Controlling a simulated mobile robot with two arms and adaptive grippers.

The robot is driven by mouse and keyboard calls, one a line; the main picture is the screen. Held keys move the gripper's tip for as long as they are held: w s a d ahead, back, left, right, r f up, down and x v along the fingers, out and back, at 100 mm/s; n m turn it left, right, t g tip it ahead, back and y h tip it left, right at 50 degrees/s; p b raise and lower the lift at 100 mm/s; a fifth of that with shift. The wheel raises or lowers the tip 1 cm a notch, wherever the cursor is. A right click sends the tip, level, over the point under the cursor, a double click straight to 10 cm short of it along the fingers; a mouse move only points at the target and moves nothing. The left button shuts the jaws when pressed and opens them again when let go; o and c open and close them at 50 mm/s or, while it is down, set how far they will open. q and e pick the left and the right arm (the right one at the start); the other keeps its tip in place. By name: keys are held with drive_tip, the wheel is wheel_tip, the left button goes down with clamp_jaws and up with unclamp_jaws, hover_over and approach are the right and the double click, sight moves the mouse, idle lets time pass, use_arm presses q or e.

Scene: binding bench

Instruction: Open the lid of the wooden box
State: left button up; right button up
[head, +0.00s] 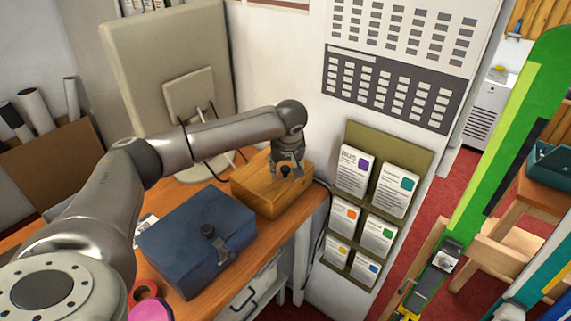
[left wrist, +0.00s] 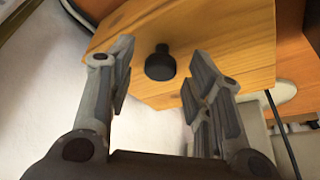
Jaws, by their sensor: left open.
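The wooden box (head: 256,197) stands on the desk, with its lid closed as far as I can see. In the left wrist view, a wooden face of the box (left wrist: 225,40) fills the upper part, with a dark round knob (left wrist: 160,64) on it. My left gripper (head: 286,171) is at the box from above, its fingers by the knob. In the left wrist view the gripper (left wrist: 158,75) is open, with the knob showing between its two fingertips. I cannot tell whether the fingers touch it. My right gripper is out of view.
A blue box (head: 190,232) with a dark knob stands left of the wooden box. A monitor (head: 165,70) is behind, and a card rack (head: 375,205) hangs on the wall to the right. A pink and red roll (head: 146,290) lies near the front.

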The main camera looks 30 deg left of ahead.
use_arm(q)
drive_tip(key=shift+c, duration=0.5)
clamp_jaws()
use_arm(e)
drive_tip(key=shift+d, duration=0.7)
use_arm(q)
drive_tip(key=shift+r, duration=0.1)
